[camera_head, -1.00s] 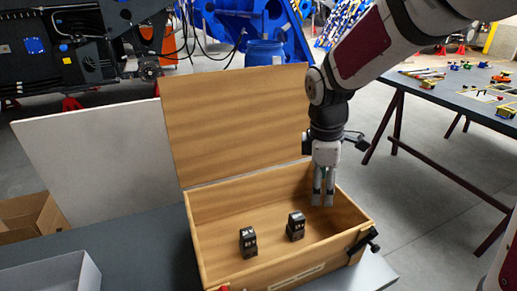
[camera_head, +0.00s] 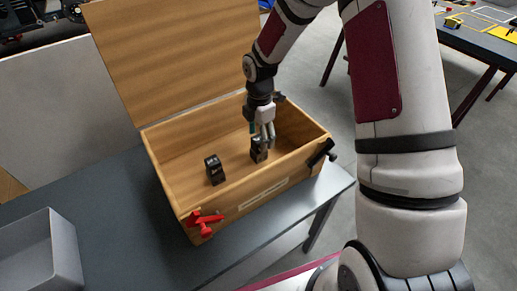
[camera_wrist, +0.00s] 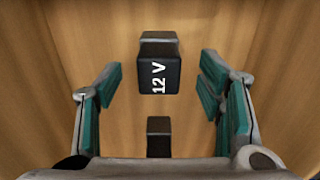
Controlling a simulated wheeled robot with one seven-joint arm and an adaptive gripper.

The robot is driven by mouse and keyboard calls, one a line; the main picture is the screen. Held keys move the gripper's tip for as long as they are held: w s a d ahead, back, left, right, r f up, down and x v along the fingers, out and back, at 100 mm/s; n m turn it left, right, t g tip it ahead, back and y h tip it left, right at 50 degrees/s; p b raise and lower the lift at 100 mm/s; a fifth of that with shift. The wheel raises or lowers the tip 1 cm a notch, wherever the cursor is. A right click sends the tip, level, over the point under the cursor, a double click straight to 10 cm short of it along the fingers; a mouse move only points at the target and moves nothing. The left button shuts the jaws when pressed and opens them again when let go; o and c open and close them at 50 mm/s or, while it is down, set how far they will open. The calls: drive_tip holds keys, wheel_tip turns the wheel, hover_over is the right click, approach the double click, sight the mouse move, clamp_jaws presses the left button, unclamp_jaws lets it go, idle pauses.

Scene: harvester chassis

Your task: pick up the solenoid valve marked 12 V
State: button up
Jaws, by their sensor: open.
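The solenoid valve marked 12 V (camera_wrist: 158,72) is a small black block with white lettering, standing in the wooden box. In the wrist view it lies between the two open teal-padded fingers of my gripper (camera_wrist: 160,105), with a gap on each side. In the head view my gripper (camera_head: 262,138) is low inside the box, right at the right-hand black valve (camera_head: 259,152), partly covering it. A second black valve (camera_head: 214,170) stands to its left in the box; its marking is too small to read.
The wooden box (camera_head: 240,200) has its lid (camera_head: 175,55) raised at the back. Its walls surround my gripper. A grey bin (camera_head: 40,255) stands at the lower left; bare grey table lies between.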

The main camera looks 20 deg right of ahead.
sight(258, 150)
drive_tip(key=shift+a+f, duration=0.15)
drive_tip(key=shift+f, duration=3.35)
drive_tip(key=shift+w, duration=0.1)
clamp_jaws()
